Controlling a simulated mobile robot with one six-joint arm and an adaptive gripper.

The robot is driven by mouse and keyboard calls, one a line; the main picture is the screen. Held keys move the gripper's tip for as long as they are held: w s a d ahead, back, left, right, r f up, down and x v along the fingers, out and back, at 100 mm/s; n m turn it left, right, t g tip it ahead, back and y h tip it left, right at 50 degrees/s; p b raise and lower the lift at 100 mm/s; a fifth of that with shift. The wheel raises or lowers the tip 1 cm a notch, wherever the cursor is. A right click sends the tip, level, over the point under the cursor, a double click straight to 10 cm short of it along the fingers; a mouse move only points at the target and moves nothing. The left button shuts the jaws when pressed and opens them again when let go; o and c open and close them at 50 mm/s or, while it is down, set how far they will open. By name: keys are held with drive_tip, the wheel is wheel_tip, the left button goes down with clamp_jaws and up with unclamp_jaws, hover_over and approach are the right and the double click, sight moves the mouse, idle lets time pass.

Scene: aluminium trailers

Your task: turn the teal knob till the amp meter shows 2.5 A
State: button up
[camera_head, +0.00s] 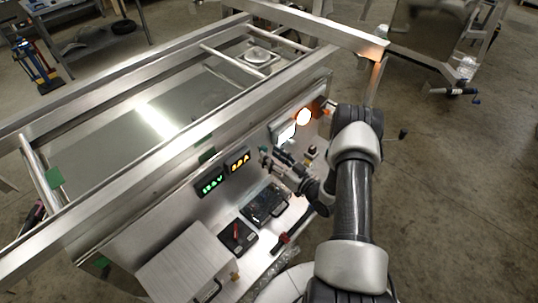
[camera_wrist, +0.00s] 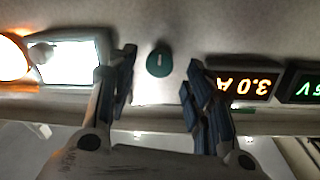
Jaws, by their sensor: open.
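The teal knob (camera_wrist: 159,62) is round, with a pale mark on its face, and sits on the metal panel. In the wrist view it lies between the spread fingers of my gripper (camera_wrist: 160,76), with a gap on either side. My gripper is open and empty. The amp meter (camera_wrist: 240,85) has orange digits that appear upside down in the wrist view and read 3.0 A. It also shows in the head view (camera_head: 237,162). There my gripper (camera_head: 272,161) is close to the panel and the knob is hard to make out.
The green volt meter (camera_head: 210,186) is beside the amp meter. A lit white screen (camera_wrist: 68,60) and a glowing orange lamp (camera_head: 304,117) are on the knob's other side. A black case (camera_head: 264,205) and a metal box (camera_head: 185,265) stand below the panel.

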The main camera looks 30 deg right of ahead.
drive_tip(key=shift+x, duration=1)
drive_tip(key=c, duration=1.1)
